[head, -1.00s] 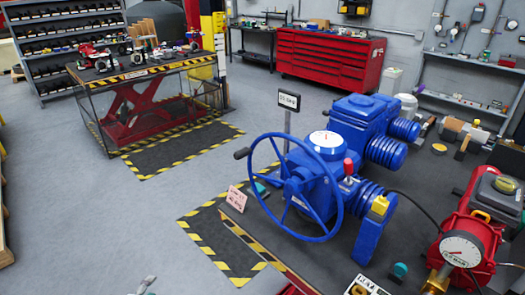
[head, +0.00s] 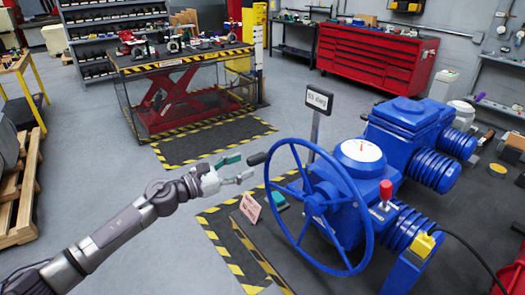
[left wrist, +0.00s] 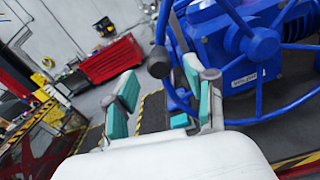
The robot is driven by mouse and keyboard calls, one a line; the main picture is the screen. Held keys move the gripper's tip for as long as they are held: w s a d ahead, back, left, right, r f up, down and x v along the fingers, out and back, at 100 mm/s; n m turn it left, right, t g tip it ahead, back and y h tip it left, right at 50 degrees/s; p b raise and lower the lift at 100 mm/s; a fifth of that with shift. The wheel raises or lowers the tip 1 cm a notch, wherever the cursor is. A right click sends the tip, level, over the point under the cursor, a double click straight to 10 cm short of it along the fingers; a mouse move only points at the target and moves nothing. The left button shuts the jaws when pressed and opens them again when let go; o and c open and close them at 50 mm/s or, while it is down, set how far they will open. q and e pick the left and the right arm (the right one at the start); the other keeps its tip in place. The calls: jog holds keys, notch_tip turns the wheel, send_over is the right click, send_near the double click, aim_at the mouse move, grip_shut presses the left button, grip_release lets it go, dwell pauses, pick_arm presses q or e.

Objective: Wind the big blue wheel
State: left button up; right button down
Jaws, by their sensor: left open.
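The big blue wheel (head: 285,217) stands upright on the front of the blue valve actuator (head: 365,190). Its dark crank knob (head: 257,159) sticks out at the upper left of the rim. My left gripper (head: 243,169) is open and empty, just left of the knob, with its teal-padded fingers pointing toward the wheel. In the left wrist view the open fingers (left wrist: 158,97) show below the knob (left wrist: 160,62), and the wheel (left wrist: 268,42) fills the upper right. I see no contact with the knob. My right gripper is not in view.
A sign on a post (head: 318,100) stands behind the wheel. A small pink card (head: 250,207) stands below my gripper. A striped lift table (head: 185,62) is farther back.

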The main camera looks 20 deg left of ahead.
aim_at(262, 157)
pick_arm(q)
jog(key=p+x, duration=0.1)
jog(key=x, duration=0.4)
jog(key=shift+w+d, duration=0.2)
jog(key=shift+w, duration=0.1)
jog(key=shift+w+d+p, duration=0.25)
jog(key=shift+w+p, duration=0.05)
jog(key=shift+p, duration=0.1)
jog(key=shift+w+d+f, duration=0.1)
jog(key=shift+w+d, duration=0.15)
jog(key=shift+w, duration=0.2)
jog(key=shift+c, duration=0.8)
grip_shut()
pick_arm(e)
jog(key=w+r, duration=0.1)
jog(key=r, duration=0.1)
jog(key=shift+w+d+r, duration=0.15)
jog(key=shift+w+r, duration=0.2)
